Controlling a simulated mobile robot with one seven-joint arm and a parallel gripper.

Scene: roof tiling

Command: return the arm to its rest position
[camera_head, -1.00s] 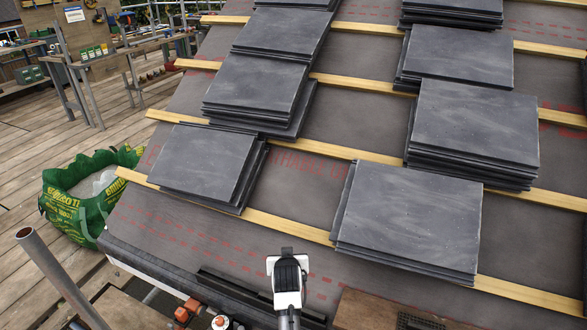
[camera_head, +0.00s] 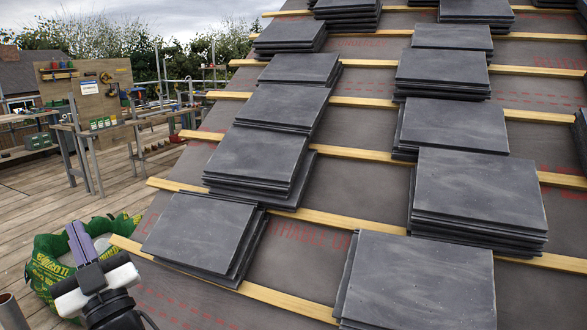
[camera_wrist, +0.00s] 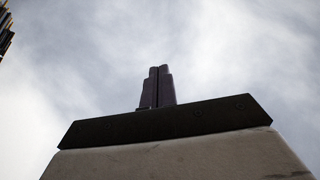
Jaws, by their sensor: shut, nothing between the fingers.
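My gripper (camera_head: 80,243) is at the lower left of the head view, raised in front of the green bag and clear of the roof slates. Its fingers point up and are together with nothing between them. In the wrist view my gripper (camera_wrist: 158,72) stands shut against a cloudy sky. The nearest stack of slates (camera_head: 200,230) lies to the right of my gripper, on the roof.
Stacks of grey slates rest on wooden battens (camera_head: 290,300) up the sloped roof (camera_head: 170,290). A green bag (camera_head: 45,265) stands behind my gripper on the plank deck (camera_head: 30,200). A workbench with a tool board (camera_head: 95,85) is at the back left.

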